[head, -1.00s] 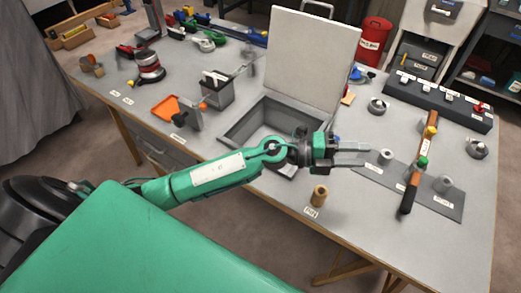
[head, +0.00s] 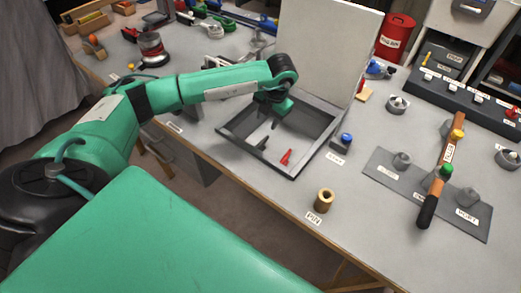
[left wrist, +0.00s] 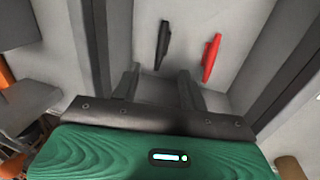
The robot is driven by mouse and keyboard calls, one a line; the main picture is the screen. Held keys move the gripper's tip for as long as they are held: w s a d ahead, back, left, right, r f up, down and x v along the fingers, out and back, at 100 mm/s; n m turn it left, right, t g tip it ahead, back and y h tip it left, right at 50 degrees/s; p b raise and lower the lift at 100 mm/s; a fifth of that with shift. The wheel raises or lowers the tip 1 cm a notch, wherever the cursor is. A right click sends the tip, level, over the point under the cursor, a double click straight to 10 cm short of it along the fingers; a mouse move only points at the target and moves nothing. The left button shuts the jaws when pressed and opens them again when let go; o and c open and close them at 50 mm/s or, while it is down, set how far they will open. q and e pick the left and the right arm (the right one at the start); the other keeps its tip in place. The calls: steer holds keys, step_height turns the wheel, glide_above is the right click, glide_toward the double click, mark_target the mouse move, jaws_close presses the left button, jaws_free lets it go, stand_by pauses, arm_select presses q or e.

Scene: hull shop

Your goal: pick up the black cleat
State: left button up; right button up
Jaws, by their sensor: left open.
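The black cleat (head: 262,143) lies on the floor of the open grey box (head: 233,131), toward its near side. It also shows in the left wrist view (left wrist: 162,45), a little beyond my fingertips. A red cleat (head: 286,157) lies to its right in the box and shows in the left wrist view (left wrist: 210,57). My left gripper (head: 272,121) points down over the box. In the left wrist view its fingers (left wrist: 158,78) are apart with nothing between them. My right gripper is not in view.
The box's raised white lid (head: 325,45) stands behind the gripper. The box walls surround the cleats closely. A wooden pin (head: 324,201) and a blue-topped item (head: 346,139) stand right of the box. A grey board (head: 385,172) with a handled tool lies further right.

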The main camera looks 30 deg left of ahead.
arm_select(q)
glide_above(262, 142)
steer(key=d, duration=0.1)
step_height(262, 142, down, 8)
steer(key=shift+s+r+p, duration=0.1)
steer(key=shift+s+p, duration=0.05)
steer(key=shift+p, duration=0.2)
steer(key=shift+f, duration=0.6)
steer(key=f, duration=0.2)
steer(key=f+p, duration=0.1)
steer(key=f, duration=0.1)
steer(key=shift+a+f, duration=0.1)
steer(key=shift+a, duration=0.25)
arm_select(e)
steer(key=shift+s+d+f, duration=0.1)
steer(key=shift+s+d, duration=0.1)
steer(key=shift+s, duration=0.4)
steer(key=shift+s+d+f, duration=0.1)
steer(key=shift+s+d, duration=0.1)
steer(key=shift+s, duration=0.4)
arm_select(q)
steer(key=shift+c, duration=0.4)
steer(key=c, duration=0.7)
jaws_close()
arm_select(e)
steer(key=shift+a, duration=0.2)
